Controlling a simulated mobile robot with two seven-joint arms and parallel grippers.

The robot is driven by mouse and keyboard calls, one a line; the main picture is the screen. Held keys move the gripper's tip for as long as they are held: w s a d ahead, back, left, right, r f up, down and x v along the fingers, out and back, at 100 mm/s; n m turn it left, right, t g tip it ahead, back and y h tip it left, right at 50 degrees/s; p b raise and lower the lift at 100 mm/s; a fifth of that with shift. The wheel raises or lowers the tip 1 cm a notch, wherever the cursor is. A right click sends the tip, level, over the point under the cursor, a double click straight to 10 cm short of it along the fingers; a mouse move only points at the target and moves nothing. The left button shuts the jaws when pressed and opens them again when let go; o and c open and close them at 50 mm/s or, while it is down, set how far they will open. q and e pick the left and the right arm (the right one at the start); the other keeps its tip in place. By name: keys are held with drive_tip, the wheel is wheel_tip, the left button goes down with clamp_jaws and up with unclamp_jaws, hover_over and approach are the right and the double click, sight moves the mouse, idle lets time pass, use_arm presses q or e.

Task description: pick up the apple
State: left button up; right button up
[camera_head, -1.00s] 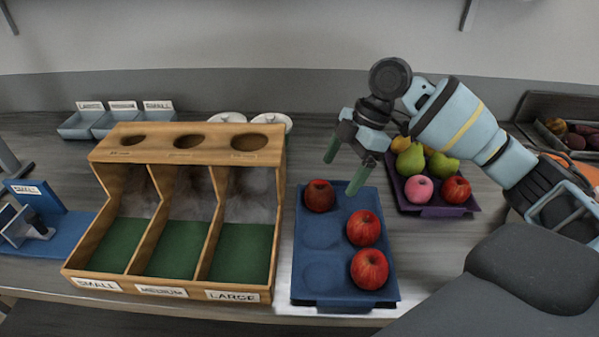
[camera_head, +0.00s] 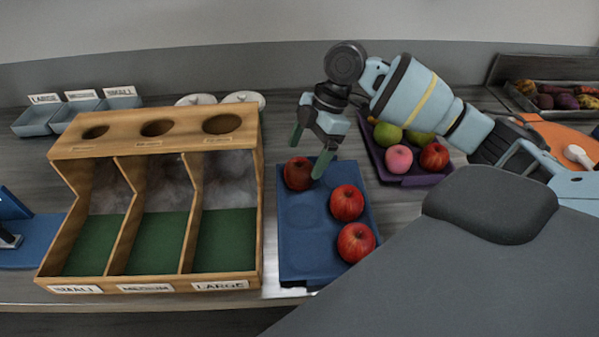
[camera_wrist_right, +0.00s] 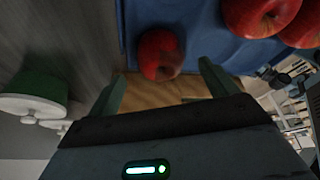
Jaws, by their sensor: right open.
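A dark red apple (camera_head: 298,173) sits in the far left hollow of the blue tray (camera_head: 303,241). Two brighter red apples, one in the middle (camera_head: 347,203) and one nearer (camera_head: 356,242), sit along the tray's right side. My right gripper (camera_head: 307,157) is open and empty, just above and behind the dark apple, its green fingers pointing down. In the right wrist view the dark apple (camera_wrist_right: 161,54) lies ahead of the gap between the fingers (camera_wrist_right: 165,85).
A wooden sorter (camera_head: 156,285) with several green-floored bins stands left of the tray. A purple tray (camera_head: 408,181) of fruit stands behind right. White lids (camera_head: 243,97) and small blue bins (camera_head: 37,121) are at the back.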

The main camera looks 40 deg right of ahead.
sight(303, 162)
drive_tip(key=x, duration=0.4)
drive_tip(key=shift+s+d, duration=0.1)
drive_tip(key=shift+s, duration=0.05)
drive_tip(key=shift+c, duration=0.3)
drive_tip(key=c, duration=1.1)
drive_tip(key=shift+r+p, duration=0.35)
drive_tip(key=shift+r, duration=4.65)
drive_tip(key=shift+f, duration=0.1)
